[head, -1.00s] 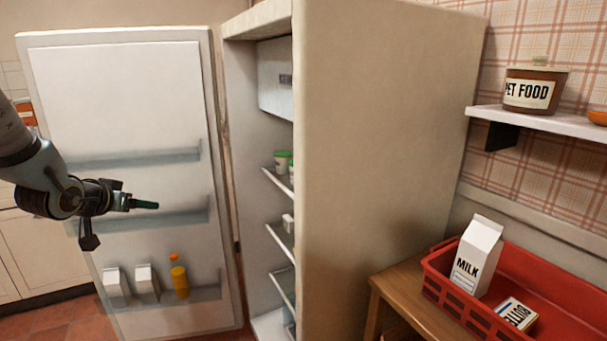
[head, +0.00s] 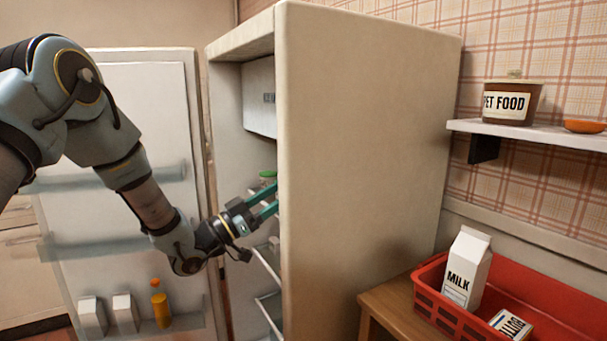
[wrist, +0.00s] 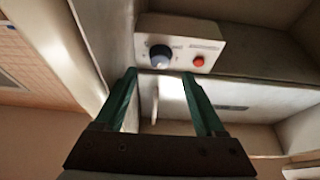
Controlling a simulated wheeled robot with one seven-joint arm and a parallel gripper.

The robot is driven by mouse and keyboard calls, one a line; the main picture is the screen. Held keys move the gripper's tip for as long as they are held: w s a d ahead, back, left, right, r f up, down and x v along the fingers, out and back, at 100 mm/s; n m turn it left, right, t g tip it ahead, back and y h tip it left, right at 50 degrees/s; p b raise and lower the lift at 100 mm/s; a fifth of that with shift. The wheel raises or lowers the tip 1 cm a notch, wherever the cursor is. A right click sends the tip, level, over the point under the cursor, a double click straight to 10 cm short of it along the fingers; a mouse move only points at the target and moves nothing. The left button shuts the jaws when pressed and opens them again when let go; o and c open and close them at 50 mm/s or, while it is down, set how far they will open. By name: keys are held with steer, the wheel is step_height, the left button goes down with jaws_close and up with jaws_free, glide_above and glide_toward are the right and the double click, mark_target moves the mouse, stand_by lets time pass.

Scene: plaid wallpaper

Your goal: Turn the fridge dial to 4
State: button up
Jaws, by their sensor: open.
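The open fridge (head: 370,150) stands in the middle of the head view, its door (head: 130,110) swung open to the left. My gripper (head: 275,199) reaches into the fridge opening, its green fingers apart and empty, the tips at the edge of the side wall. In the wrist view the dark round fridge dial (wrist: 160,55) sits on a pale panel (wrist: 181,42), just beyond the fingertips of my gripper (wrist: 159,73). The dial does not show in the head view. Its numbers and setting are too small to read.
A red button (wrist: 198,61) sits right of the dial. Fridge shelves (head: 268,262) lie below my gripper. An orange bottle (head: 160,305) and cartons (head: 125,314) stand in the door rack. A red crate (head: 432,308) with a milk carton (head: 467,270) is at the right.

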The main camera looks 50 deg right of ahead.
steer(key=p+x, duration=0.2)
steer(key=x, duration=0.4)
steer(key=shift+d, duration=0.1)
jaws_close()
stand_by(0.5)
